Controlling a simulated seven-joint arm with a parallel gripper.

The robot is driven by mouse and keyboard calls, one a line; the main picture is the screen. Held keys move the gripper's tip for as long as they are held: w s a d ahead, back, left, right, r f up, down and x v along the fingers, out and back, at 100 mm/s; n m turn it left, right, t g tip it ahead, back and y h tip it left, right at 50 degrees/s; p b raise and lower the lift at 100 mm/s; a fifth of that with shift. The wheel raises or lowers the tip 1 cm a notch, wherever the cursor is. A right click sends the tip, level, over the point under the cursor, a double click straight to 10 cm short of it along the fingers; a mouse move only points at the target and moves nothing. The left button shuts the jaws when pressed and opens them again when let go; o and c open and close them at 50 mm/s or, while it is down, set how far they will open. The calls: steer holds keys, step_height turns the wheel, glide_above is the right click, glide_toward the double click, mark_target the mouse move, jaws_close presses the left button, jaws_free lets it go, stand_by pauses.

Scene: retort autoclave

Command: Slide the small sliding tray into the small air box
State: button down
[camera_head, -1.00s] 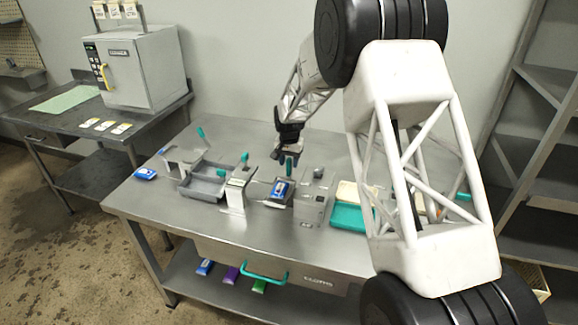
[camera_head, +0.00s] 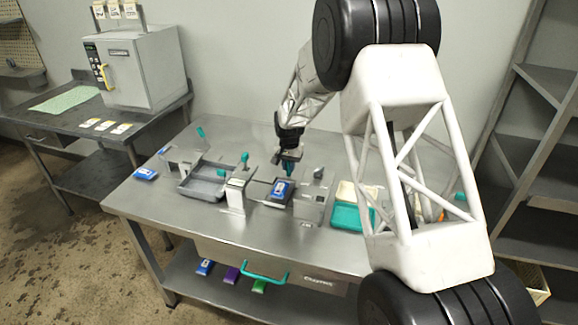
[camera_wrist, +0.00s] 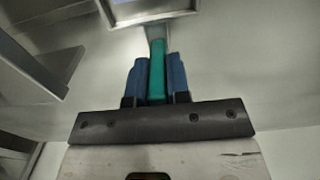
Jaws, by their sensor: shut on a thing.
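The small sliding tray (camera_head: 269,203) carries a blue packet (camera_head: 282,188) and sits in the middle of the table, between an upright grey stand and the grey metal box (camera_head: 311,209) that appears to be the small air box. The tray is close beside the box; I cannot tell whether its edge is inside. My gripper (camera_head: 289,165) is behind the tray, pointing down. In the wrist view, its blue fingers are shut on a teal handle (camera_wrist: 157,70), with a metal tray rim (camera_wrist: 150,17) beyond it. The handle's join to the tray is unclear.
The grey stand (camera_head: 237,194) rises left of the tray. A larger grey tray (camera_head: 203,195) stands farther left. A teal container (camera_head: 346,219) is right of the box. Another blue packet (camera_head: 145,173) lies at the table's left edge. The front table strip is clear.

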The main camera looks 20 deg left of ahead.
steer(key=shift+d, duration=2.15)
steer(key=c, duration=1.1)
jaws_free()
steer(key=shift+a, duration=0.1)
